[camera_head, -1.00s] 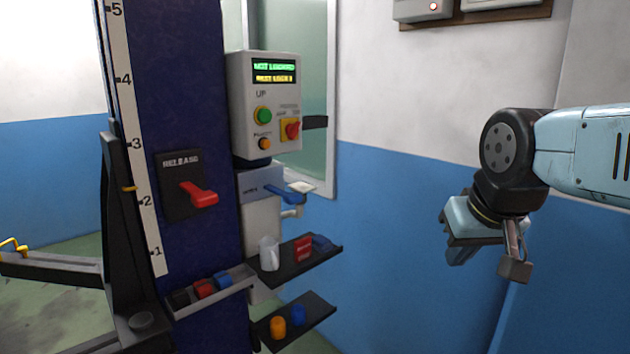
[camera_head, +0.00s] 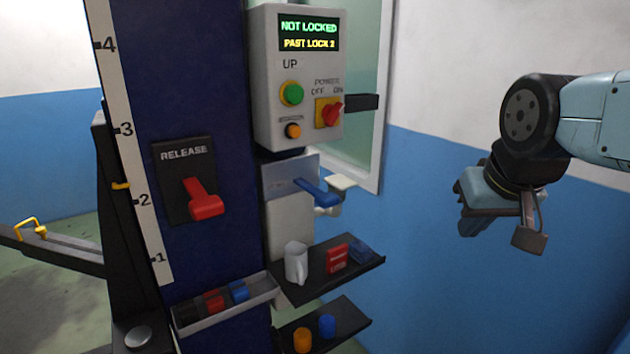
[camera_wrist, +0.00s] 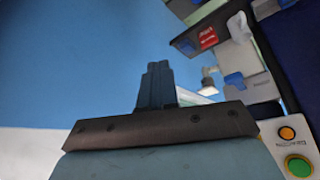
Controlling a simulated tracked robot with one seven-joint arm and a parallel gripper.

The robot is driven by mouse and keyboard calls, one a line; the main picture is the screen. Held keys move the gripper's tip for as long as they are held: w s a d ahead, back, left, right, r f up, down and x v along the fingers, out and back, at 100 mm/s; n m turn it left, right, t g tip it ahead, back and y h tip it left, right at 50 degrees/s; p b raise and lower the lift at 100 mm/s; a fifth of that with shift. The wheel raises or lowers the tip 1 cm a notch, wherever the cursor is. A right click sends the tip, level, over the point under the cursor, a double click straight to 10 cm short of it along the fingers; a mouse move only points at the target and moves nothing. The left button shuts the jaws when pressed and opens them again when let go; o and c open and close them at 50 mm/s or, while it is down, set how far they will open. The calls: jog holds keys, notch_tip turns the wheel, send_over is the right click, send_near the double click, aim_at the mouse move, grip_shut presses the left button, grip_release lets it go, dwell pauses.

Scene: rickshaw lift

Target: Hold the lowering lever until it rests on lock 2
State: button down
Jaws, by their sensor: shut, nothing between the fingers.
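A blue lever (camera_head: 316,191) sticks out from a grey plate below the control box and shows at the right of the wrist view (camera_wrist: 234,80). A red lever (camera_head: 204,199) sits on the black RELEASE plate of the blue column. The display (camera_head: 308,34) reads "NOT LOCKED" and "PAST LOCK 2". A yellow pointer (camera_head: 121,185) stands a little above 2 on the white scale (camera_head: 131,150). My gripper (camera_head: 472,226) hangs in free air at the right, apart from both levers. In the wrist view its dark fingers (camera_wrist: 155,85) are together and empty.
The control box (camera_head: 298,80) carries a green button, an orange button and a red switch. Below it, black shelves (camera_head: 340,278) hold a white cup, a red box and small colored items. A grey tray (camera_head: 225,303) is fixed to the column. Space before the blue wall is clear.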

jog(key=shift+w, duration=0.45)
notch_tip(320, 180, up, 3)
jog(key=n+g+y, duration=0.2)
jog(key=n+g, duration=0.1)
jog(key=n, duration=0.4)
send_over(331, 197)
jog(key=s+d, duration=0.2)
jog(key=s, duration=0.1)
jog(key=shift+s+d+f, duration=0.1)
jog(key=shift+d+f, duration=0.05)
jog(key=shift+f, duration=0.05)
jog(key=shift+f, duration=0.1)
jog(key=x, duration=0.9)
jog(key=shift+f, duration=0.4)
